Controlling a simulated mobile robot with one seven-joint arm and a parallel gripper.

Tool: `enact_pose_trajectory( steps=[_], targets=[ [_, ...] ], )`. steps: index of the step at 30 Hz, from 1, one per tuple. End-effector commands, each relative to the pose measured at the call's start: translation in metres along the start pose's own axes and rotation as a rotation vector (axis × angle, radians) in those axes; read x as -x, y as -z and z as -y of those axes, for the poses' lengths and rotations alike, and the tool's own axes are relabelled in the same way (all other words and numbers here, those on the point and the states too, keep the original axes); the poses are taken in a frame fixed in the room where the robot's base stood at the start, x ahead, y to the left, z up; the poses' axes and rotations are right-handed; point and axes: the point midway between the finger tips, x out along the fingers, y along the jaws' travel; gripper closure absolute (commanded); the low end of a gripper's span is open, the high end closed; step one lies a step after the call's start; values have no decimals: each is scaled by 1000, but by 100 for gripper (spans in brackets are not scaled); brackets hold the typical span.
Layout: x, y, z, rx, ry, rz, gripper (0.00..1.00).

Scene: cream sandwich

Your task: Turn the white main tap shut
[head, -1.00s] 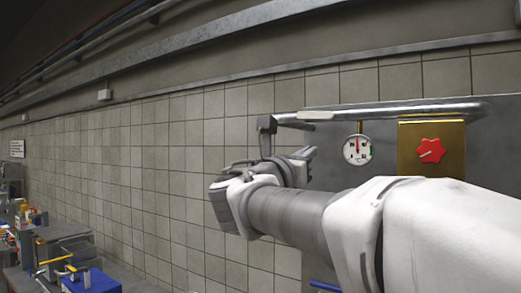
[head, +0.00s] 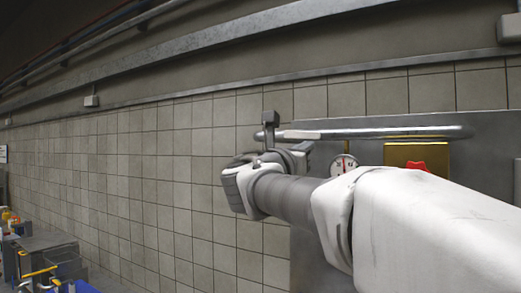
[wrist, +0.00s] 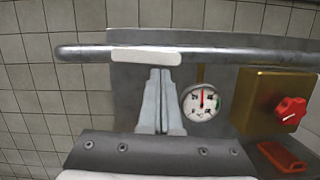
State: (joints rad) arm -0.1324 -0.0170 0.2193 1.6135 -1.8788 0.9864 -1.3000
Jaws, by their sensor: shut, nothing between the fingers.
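The white main tap (wrist: 146,57) is a flat white handle lying lengthwise along the left part of a horizontal metal pipe (wrist: 230,56). It also shows as a pale bar on the pipe in the head view (head: 300,134). My gripper (wrist: 160,72) is shut and empty, its two grey fingers together. In the wrist view its tips appear just below the handle's right half. I cannot tell whether they touch it. In the head view my wrist hides the fingers' contact area.
A round gauge (wrist: 201,102) hangs below the pipe, right of the fingers. Farther right is a brass box (wrist: 262,92) with a red knob (wrist: 290,110), and a red-orange piece (wrist: 281,157) below it. Tiled wall (head: 140,180) is clear to the left.

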Motion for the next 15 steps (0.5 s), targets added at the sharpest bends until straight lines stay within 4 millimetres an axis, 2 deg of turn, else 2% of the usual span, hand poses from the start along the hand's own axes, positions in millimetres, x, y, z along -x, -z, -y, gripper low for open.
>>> enact_pose_trajectory(
  steps=[1,3,15],
  targets=[
    [-2,-8,1,-2,1,2,100],
    [-3,-13,2,-3,1,1,100],
    [-2,-10,3,-3,2,8,100]
  ],
)
